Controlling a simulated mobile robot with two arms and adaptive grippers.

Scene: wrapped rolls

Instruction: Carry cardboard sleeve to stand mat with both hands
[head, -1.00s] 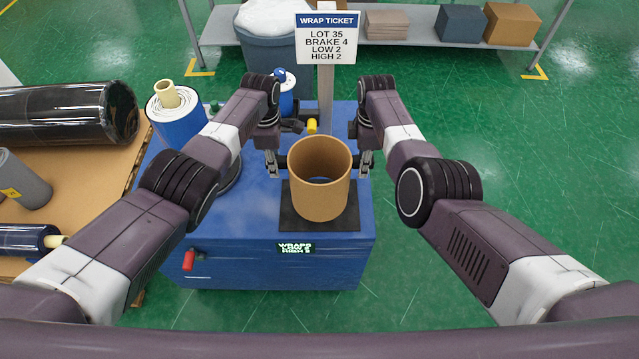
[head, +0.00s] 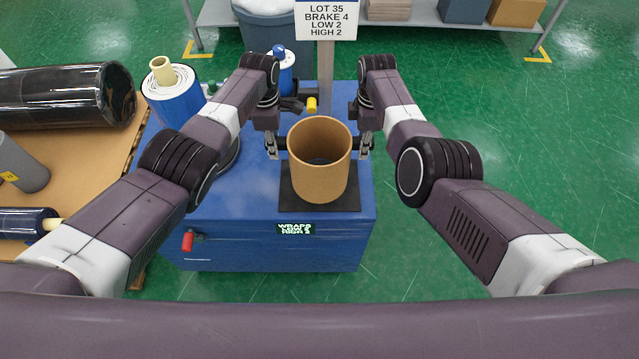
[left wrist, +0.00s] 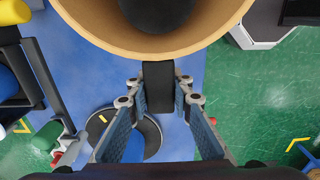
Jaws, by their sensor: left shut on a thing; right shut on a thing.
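The cardboard sleeve (head: 319,172) is an upright brown open tube in the head view. It is over the black stand mat (head: 292,203) on the blue machine top; whether its bottom touches the mat is hard to tell. My left gripper (head: 277,146) is at the sleeve's left side and my right gripper (head: 362,146) at its right side, both shut on it. In the left wrist view the sleeve's rim (left wrist: 160,50) is at the top, and my left gripper's fingers (left wrist: 158,92) close around a dark piece beside it. The right fingertips are partly hidden by the arm.
A blue wrapped roll (head: 178,102) stands on the left of the blue machine (head: 240,235). A post with a ticket sign (head: 326,20) rises behind the sleeve. A table at left holds a black roll (head: 65,95) and other rolls. Green floor is clear at right.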

